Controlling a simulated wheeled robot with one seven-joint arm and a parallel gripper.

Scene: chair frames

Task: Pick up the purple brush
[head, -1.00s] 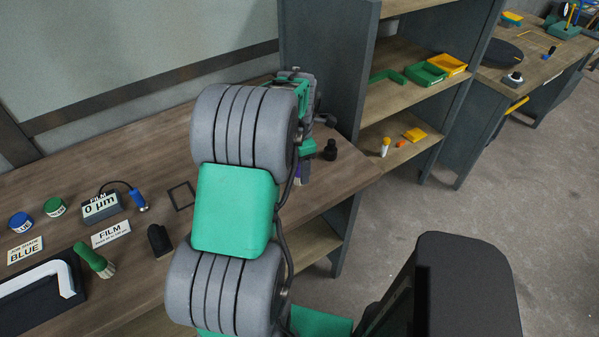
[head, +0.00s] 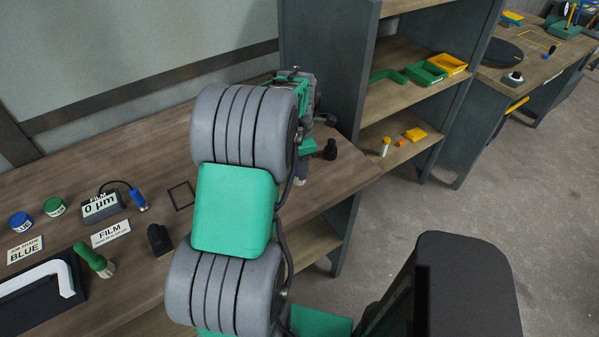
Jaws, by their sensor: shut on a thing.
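My gripper (head: 310,148) is at the far end of my arm, over the right part of the workbench, and most of it is hidden behind the arm. It is shut on the purple brush (head: 301,170). Only a small strip of the brush shows below the gripper, with a pale lower end beside the arm's dark cable. The view does not show clearly whether the brush touches the bench.
A black knob-like object (head: 330,149) stands just right of my gripper. A green brush (head: 94,259), a black object (head: 159,240), a blue jar (head: 20,221) and a film gauge (head: 101,207) are at left. A grey shelf unit (head: 340,70) rises at right.

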